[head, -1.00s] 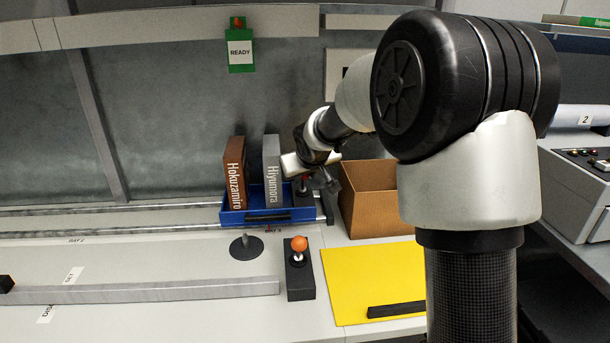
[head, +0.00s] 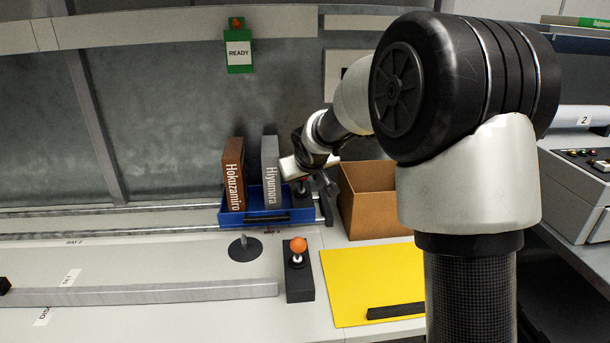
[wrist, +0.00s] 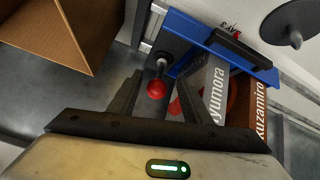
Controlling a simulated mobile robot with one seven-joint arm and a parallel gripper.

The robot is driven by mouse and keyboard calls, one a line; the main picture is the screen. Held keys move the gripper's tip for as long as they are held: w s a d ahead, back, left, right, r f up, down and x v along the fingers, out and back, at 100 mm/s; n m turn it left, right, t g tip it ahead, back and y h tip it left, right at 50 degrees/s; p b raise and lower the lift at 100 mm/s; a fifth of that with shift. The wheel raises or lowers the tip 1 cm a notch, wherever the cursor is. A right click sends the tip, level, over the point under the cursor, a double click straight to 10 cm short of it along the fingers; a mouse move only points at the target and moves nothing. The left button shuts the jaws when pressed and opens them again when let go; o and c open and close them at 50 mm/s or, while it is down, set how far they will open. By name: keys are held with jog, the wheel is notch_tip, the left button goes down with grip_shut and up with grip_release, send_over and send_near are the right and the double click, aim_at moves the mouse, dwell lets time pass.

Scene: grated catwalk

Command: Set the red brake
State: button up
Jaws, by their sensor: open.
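The red brake is a lever with a red ball knob (wrist: 156,89) on a short metal stem and a dark base. In the wrist view it stands beside the blue tray (wrist: 205,45), with the knob between the fingers of my gripper (wrist: 158,82). The fingers are open, with a gap on both sides of the knob; I cannot tell how far in depth they reach. In the head view my gripper (head: 322,180) is at the right end of the blue tray (head: 252,214) and largely hides the lever. Another red part shows partly behind the right finger in the wrist view.
The tray holds a brown book (head: 233,175) and a grey book (head: 271,172). A cardboard box (head: 372,205) stands close right of my gripper. An orange-knobbed lever (head: 298,246) stands in front, beside a yellow mat (head: 370,285). A grey bar (head: 150,294) lies front left.

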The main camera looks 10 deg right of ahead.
jog(key=p+v, duration=0.4)
jog(key=v, duration=1.3)
jog(key=shift+s, duration=0.2)
jog(key=shift+s+r, duration=0.1)
jog(key=s+d+f+m+g, duration=0.1)
jog(key=s+d+m+g, duration=0.15)
jog(key=s, duration=1.15)
jog(key=s+d+f+m+g, duration=0.1)
jog(key=s+d, duration=0.2)
jog(key=s, duration=1)
notch_tip(320, 180, up, 20)
jog(key=p, duration=2)
jog(key=shift+s, duration=0.35)
